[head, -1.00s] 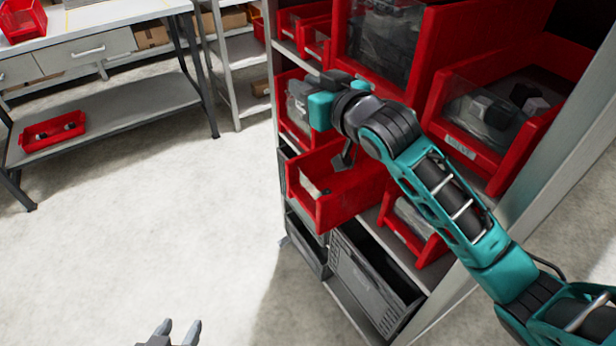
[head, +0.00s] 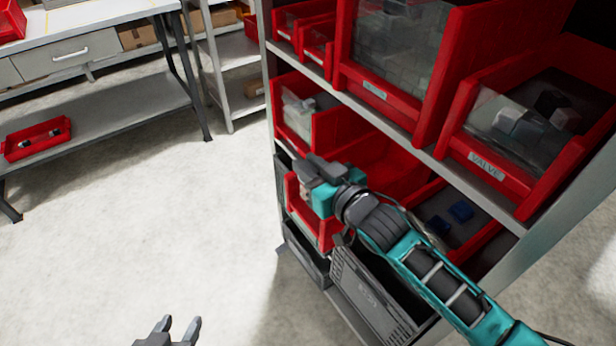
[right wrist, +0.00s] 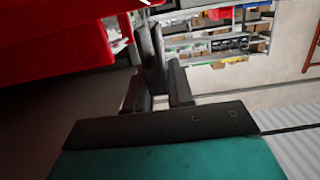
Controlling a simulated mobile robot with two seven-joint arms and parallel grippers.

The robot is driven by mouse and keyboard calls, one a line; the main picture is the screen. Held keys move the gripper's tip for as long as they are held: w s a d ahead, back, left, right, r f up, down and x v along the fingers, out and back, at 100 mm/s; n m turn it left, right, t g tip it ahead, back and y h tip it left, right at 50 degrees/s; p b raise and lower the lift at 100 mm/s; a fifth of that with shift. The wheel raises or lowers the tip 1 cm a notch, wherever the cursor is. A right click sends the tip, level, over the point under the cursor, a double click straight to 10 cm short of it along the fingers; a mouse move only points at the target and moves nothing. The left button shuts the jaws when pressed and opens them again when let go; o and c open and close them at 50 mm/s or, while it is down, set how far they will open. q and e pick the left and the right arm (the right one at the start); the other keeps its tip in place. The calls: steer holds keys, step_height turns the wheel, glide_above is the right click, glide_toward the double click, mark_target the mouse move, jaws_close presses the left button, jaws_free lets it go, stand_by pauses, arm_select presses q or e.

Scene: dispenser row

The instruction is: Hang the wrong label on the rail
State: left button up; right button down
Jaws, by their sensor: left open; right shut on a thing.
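My right gripper (head: 313,168) is in front of the shelf's left side, at a red bin (head: 382,160) on the lower row. In the right wrist view its fingers (right wrist: 160,88) are closed around a thin, dark grey upright piece (right wrist: 155,50), seen nearly edge-on; I cannot read it. A VALVE label (head: 487,165) sits on the front of the right-hand bin. Another pale label (head: 375,90) is on the large upper bin. I cannot tell which label is wrong, nor make out the rail. My left gripper (head: 180,328) is open and empty over the floor.
The grey shelf (head: 475,185) holds several red bins. A grey crate (head: 365,300) stands low beneath my right arm. A workbench (head: 110,110) at left carries a red tray (head: 38,138) on its lower shelf. The floor (head: 150,220) between is clear.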

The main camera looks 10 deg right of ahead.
steer(key=shift+s+f, duration=0.15)
steer(key=shift+f, duration=0.25)
steer(key=shift+s+f+b, duration=0.1)
steer(key=shift+f+b, duration=0.2)
steer(key=shift+b, duration=0.2)
step_height(320, 180, down, 3)
steer(key=b, duration=0.2)
steer(key=shift+b, duration=0.35)
steer(key=shift+f, duration=0.1)
steer(key=c, duration=1)
jaws_free()
